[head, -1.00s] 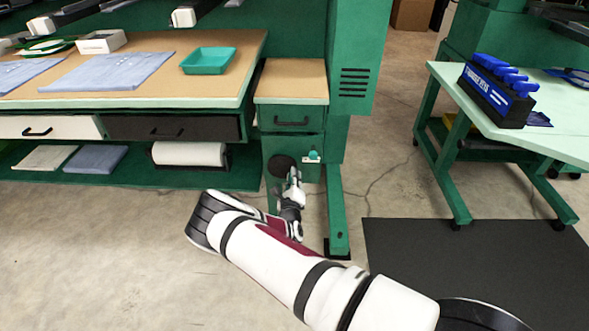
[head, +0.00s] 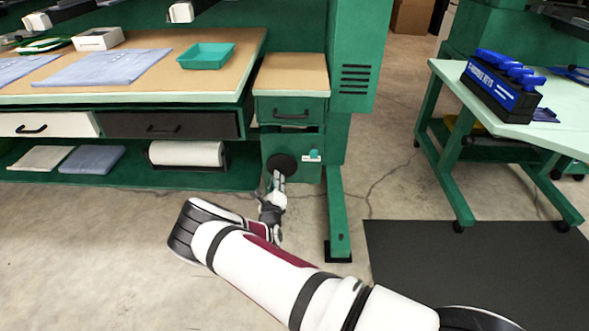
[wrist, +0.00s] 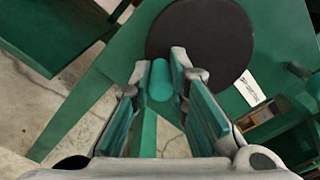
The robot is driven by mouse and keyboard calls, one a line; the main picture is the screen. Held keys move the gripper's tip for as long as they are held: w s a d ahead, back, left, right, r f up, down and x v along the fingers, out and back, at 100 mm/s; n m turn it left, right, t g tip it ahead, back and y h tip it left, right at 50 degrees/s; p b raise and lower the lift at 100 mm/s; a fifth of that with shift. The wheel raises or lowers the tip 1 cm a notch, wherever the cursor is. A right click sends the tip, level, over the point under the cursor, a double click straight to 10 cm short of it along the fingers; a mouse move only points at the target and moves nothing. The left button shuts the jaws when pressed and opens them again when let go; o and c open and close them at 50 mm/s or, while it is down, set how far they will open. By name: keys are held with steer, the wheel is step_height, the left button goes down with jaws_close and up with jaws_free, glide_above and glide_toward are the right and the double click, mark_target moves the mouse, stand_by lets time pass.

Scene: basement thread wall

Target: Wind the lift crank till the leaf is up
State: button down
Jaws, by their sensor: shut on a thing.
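The crank is a dark round disc (head: 283,164) on the front of the green cabinet, with a teal handle knob (wrist: 160,79) standing out from it. The disc also fills the top of the wrist view (wrist: 200,30). My gripper (head: 278,180) is shut on the knob at the disc's lower left in the wrist view, a finger on each side (wrist: 162,75). The leaf seems to be the wood-topped section (head: 290,74) above the crank, right of the long bench; a dark gap shows under its drawer front. Whether its top is level with the bench is unclear.
A teal fitting with a white label (head: 312,155) sits right of the disc. A green leg (head: 338,215) stands right of my gripper. The long bench (head: 130,98) has a lower shelf with a paper roll (head: 186,153). Open floor lies in front.

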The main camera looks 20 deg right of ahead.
mark_target(277, 158)
steer(key=shift+w+a+r, duration=0.15)
steer(key=shift+a+r, duration=0.05)
steer(key=shift+a, duration=0.25)
steer(key=shift+w+a+r, duration=0.1)
steer(key=shift+a+r, duration=0.1)
steer(key=shift+a, duration=0.25)
steer(key=shift+r, duration=0.1)
steer(key=r+p, duration=0.1)
steer(key=a+r, duration=0.1)
steer(key=r+p, duration=0.1)
steer(key=r, duration=0.1)
steer(key=shift+w+a+p, duration=0.15)
steer(key=shift+w+p, duration=0.15)
steer(key=shift+p, duration=0.05)
steer(key=d+r+p, duration=0.1)
steer(key=p, duration=0.1)
steer(key=d+r+p, duration=0.2)
steer(key=shift+s+r, duration=0.2)
steer(key=shift+s, duration=0.15)
steer(key=shift+s+d+f, duration=0.1)
steer(key=shift+d+f, duration=0.05)
steer(key=shift+d, duration=0.1)
steer(key=c, duration=1.5)
jaws_free()
steer(key=shift+d+f, duration=0.1)
steer(key=shift+d, duration=0.05)
